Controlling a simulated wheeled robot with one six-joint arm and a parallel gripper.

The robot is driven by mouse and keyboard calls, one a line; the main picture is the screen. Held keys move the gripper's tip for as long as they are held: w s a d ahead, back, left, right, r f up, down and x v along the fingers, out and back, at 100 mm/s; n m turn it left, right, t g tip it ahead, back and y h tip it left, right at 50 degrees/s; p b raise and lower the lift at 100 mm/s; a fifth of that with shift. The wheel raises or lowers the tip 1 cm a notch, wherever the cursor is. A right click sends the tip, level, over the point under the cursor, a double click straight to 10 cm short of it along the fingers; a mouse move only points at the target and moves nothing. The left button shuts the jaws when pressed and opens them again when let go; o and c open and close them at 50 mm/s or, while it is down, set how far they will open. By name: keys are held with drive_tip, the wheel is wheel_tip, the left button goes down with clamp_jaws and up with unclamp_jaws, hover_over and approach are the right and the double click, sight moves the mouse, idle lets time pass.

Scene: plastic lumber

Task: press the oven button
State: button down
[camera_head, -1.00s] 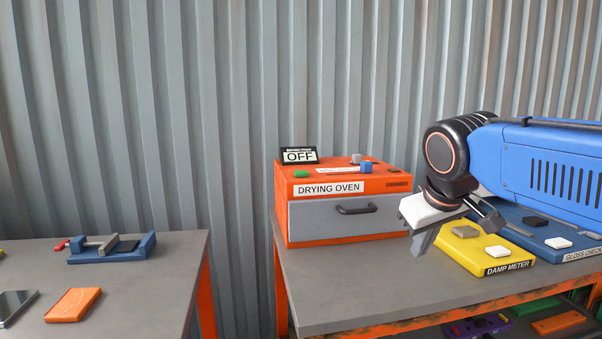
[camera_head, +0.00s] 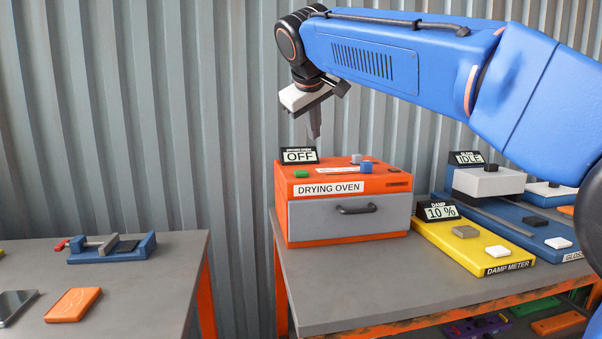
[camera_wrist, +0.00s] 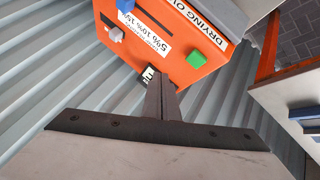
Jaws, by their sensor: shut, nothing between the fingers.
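The orange drying oven (camera_head: 285,180) stands on the grey bench with its grey drawer (camera_head: 330,216) closed. Its small sign (camera_head: 299,156) reads OFF. A green button (camera_head: 301,174) sits on the oven's top near the front left; it also shows in the wrist view (camera_wrist: 195,60). Blue and grey-white knobs sit at the right of the top, blue (camera_head: 365,167) and grey (camera_head: 356,158). My gripper (camera_head: 314,136) is shut and empty, pointing down above the oven's left part, above and apart from the button. In the wrist view its fingertips (camera_wrist: 160,80) partly cover the sign.
A yellow damp meter (camera_head: 465,250) reading 10 % and a blue gloss checker (camera_head: 520,225) reading IDLE stand to the right. A left table (camera_head: 130,285) holds a blue clamp fixture (camera_head: 110,248) and an orange piece (camera_head: 74,304). The bench front is clear.

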sight(300, 173)
drive_tip(key=a+r, duration=0.1)
drive_tip(key=w+a, duration=0.1)
drive_tip(key=a, duration=0.1)
drive_tip(key=shift+w+a+r, duration=0.15)
drive_tip(key=shift+w+r, duration=0.05)
drive_tip(key=shift+r, duration=0.2)
drive_tip(key=shift+f, duration=4.4)
drive_tip(key=shift+f, duration=0.95)
drive_tip(key=shift+r, duration=0.95)
drive_tip(key=shift+r, duration=0.1)
drive_tip(key=shift+r, duration=2.4)
